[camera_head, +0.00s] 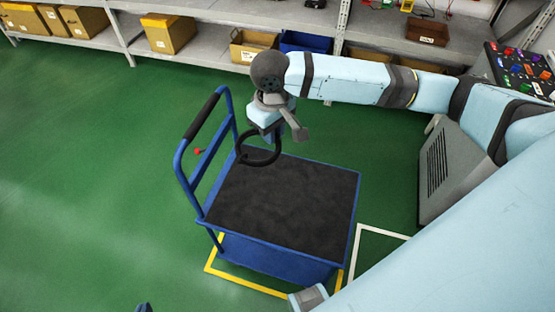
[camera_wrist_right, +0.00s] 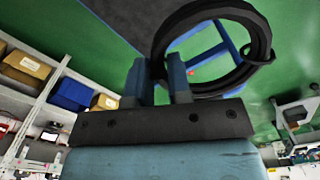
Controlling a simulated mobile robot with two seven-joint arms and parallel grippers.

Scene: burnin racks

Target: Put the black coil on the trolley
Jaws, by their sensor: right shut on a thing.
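The black coil (camera_head: 258,163) is a dark ring hanging from my right gripper (camera_head: 266,136), above the handle-side far corner of the trolley. In the right wrist view, the coil (camera_wrist_right: 262,42) passes between the two blue fingers of my right gripper (camera_wrist_right: 160,76), which is shut on its edge. The trolley (camera_head: 290,205) has a blue frame, a bare dark deck and a push handle on its left. The coil appears apart from the deck, though the exact height is hard to judge. Only a small tip of my left gripper (camera_head: 145,308) shows at the bottom edge; its opening is hidden.
A grey shelf (camera_head: 205,45) with cardboard boxes (camera_head: 168,33) and a blue bin (camera_head: 305,42) runs along the back. Yellow floor tape (camera_head: 250,285) lies around the trolley's base. The green floor on the left is clear.

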